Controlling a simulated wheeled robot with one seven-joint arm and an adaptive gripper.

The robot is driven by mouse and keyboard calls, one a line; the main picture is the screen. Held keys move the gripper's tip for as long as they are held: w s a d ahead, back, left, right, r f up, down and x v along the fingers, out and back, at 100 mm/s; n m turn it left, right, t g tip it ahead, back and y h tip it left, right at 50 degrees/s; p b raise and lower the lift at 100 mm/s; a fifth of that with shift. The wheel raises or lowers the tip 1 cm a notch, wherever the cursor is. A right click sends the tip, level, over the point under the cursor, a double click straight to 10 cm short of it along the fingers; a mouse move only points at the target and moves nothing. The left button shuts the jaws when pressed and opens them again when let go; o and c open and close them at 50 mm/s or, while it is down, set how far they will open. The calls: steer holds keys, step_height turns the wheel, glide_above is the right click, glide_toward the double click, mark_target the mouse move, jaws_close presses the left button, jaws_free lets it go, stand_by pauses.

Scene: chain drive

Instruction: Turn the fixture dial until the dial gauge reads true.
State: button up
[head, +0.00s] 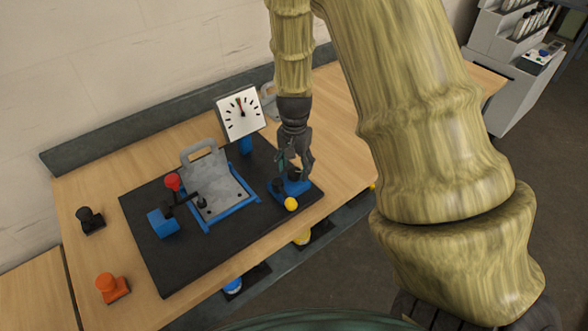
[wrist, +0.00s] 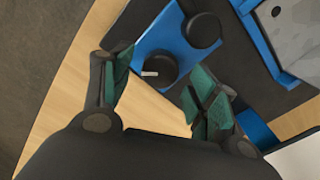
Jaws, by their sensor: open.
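The dial gauge (head: 241,112) is a white square face with black tick marks and a red-and-black needle pointing roughly up, on a blue post at the back of the mat. My gripper (head: 293,170) is open and points down over a blue block (head: 297,187) at the mat's right end. In the wrist view, a round black dial with a white mark (wrist: 157,70) sits on the blue block, between the open fingers of my gripper (wrist: 165,85). I see no clear finger contact. In the head view the gripper partly hides the dial.
A second black knob (wrist: 201,29) is close by on the block. A yellow ball (head: 291,204) is at its front. Left are a grey plate (head: 215,180) in a blue frame and a red-knobbed lever (head: 173,182). Orange (head: 110,287) and black (head: 90,219) pieces stand on the wooden table.

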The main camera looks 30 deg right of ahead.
mark_target(294, 171)
step_height(294, 171, up, 10)
steer(key=shift+r, duration=0.25)
steer(key=shift+a, duration=0.1)
stand_by(0.6)
